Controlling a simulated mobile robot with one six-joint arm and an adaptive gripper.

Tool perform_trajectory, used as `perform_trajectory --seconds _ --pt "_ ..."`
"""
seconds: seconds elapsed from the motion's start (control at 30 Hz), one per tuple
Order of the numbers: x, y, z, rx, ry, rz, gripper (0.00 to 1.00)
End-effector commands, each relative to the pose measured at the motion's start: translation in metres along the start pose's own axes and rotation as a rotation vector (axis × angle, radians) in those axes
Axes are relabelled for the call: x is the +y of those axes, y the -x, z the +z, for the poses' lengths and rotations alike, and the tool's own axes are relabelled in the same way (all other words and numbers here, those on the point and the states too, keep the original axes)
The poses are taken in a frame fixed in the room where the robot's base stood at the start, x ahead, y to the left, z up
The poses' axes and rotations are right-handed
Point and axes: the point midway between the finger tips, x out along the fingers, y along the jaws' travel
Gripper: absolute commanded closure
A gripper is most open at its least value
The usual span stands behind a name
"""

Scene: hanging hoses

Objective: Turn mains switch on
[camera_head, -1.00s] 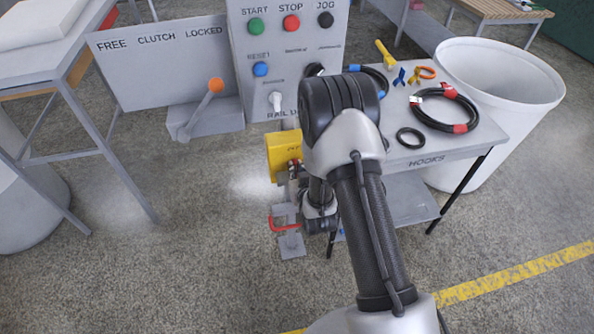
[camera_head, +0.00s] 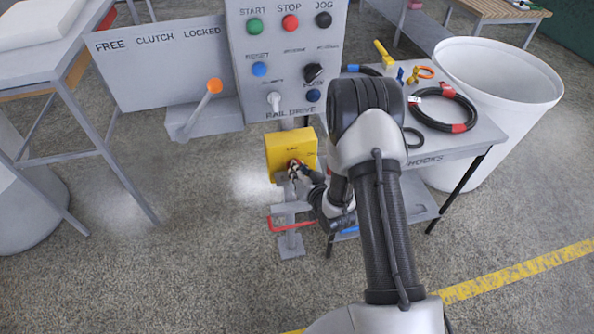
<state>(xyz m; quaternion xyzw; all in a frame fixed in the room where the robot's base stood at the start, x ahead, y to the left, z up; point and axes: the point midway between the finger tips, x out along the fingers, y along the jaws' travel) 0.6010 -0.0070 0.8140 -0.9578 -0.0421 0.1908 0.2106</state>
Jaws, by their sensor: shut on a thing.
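A yellow switch box (camera_head: 278,146) hangs on the post below the grey control panel. Small lettering on its face is too small to read. My gripper (camera_head: 294,168) is at the lower middle of the box face, shut on the red switch handle (camera_head: 292,163), of which only a small part shows. My gripper and wrist come in from the lower right and hide the rest of the handle, so its exact angle cannot be told.
The RAIL DRIVE panel (camera_head: 285,75) with buttons stands above the box. A clutch lever (camera_head: 213,87) is at left. Right are a hooks table (camera_head: 480,132) with hoses (camera_head: 440,108) and a white bin (camera_head: 550,95).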

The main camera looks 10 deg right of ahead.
Motion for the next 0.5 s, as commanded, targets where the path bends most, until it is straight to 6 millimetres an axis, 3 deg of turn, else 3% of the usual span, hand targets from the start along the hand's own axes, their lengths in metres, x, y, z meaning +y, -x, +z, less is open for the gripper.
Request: perform_trajectory --seconds 0.5 --pt "0.0054 -0.0003 0.0008 0.0 -0.285 -0.117 1.0"
